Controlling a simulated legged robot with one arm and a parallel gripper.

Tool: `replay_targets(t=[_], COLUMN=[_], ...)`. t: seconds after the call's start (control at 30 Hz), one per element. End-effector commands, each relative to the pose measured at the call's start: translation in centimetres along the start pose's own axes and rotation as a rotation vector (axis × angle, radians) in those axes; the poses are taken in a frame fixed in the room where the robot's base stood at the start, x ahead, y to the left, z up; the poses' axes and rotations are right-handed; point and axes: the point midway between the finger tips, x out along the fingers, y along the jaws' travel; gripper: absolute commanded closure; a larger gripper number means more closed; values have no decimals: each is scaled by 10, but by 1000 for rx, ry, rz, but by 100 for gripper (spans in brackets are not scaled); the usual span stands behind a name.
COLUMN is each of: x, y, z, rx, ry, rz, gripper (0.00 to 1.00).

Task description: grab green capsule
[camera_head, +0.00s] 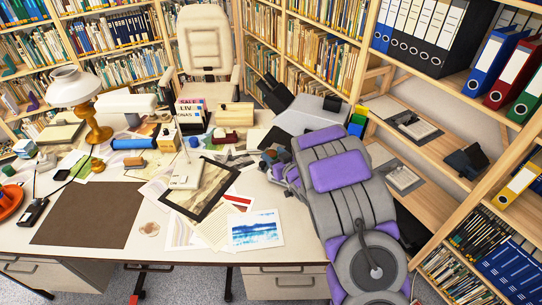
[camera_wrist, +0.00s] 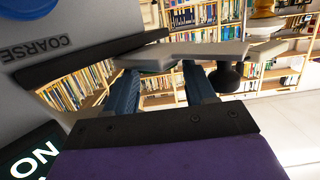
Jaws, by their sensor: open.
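My gripper (camera_head: 274,160) is over the right part of the desk in the head view, at the end of my grey and purple arm. In the wrist view my gripper (camera_wrist: 161,78) shows two dark blue fingers set apart, with nothing seen held between them. A pale flat plate with a dark edge lies across the view just beyond the fingertips. My arm hides part of the desk's right end.
A grey body marked COARSE (camera_wrist: 50,55) is close on the left in the wrist view. The desk holds a white lamp (camera_head: 74,88), a brown mat (camera_head: 88,214), a dark-framed print (camera_head: 214,190) and a blue seascape print (camera_head: 256,230). Bookshelves stand behind and at right.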

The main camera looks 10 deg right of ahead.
Motion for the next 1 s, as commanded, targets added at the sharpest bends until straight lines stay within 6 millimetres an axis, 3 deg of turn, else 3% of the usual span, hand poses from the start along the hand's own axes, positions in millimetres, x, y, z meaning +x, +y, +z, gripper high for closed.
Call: replay_targets(t=[0.07, 0.43, 0.77, 1.0], x=[0, 0, 0, 2], y=[0, 0, -1, -4], z=[0, 1, -2, -18], rx=[0, 0, 0, 0], ry=[-1, -2, -1, 2], rz=[-1, -1, -1, 0], gripper=[47, 82, 82, 82])
